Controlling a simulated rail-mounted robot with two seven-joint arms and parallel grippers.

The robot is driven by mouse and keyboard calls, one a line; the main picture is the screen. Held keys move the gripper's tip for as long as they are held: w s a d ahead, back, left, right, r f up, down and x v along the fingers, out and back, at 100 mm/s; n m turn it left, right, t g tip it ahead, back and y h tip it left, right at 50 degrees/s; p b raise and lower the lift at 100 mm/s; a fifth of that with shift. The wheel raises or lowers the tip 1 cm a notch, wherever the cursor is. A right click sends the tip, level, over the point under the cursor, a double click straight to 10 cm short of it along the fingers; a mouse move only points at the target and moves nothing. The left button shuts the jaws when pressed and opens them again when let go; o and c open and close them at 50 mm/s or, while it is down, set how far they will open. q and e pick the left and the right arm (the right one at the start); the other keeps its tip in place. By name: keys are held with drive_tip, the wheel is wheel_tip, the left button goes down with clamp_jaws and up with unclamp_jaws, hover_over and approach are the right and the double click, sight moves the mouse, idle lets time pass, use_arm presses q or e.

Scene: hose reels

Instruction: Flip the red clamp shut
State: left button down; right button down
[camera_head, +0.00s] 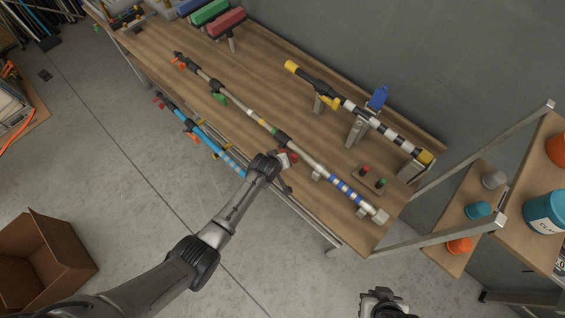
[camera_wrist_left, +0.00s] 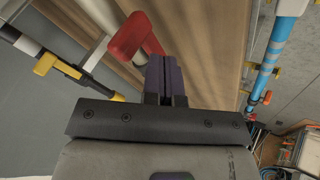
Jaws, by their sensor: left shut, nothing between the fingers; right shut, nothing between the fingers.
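The red clamp lever (camera_wrist_left: 137,37) stands out just past the fingertips of my left gripper (camera_wrist_left: 165,78) in the left wrist view. The left fingers are shut and empty, close beside the lever; I cannot tell whether they touch it. In the head view my left arm reaches from the lower left to the front edge of the workbench (camera_head: 323,148), by the long pole (camera_head: 264,126) with the blue and white stripes. My right gripper (camera_head: 384,303) is shut and empty at the bottom edge, away from the bench.
A black and white pole (camera_head: 384,130) with yellow ends lies on stands behind. A blue pole (camera_head: 217,147) hangs below the bench's front edge. Red and green knobs (camera_head: 373,177) sit at the bench's right.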

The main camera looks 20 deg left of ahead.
use_arm(q)
drive_tip(key=shift+w+a, duration=0.15)
drive_tip(key=s+r+p, duration=0.3)
drive_tip(key=s+r, duration=0.5)
drive_tip(key=s, duration=0.1)
drive_tip(key=shift+s+a+p, duration=0.2)
drive_tip(key=shift+s+p, duration=0.05)
drive_tip(key=shift+p, duration=0.15)
idle(0.3)
idle(0.7)
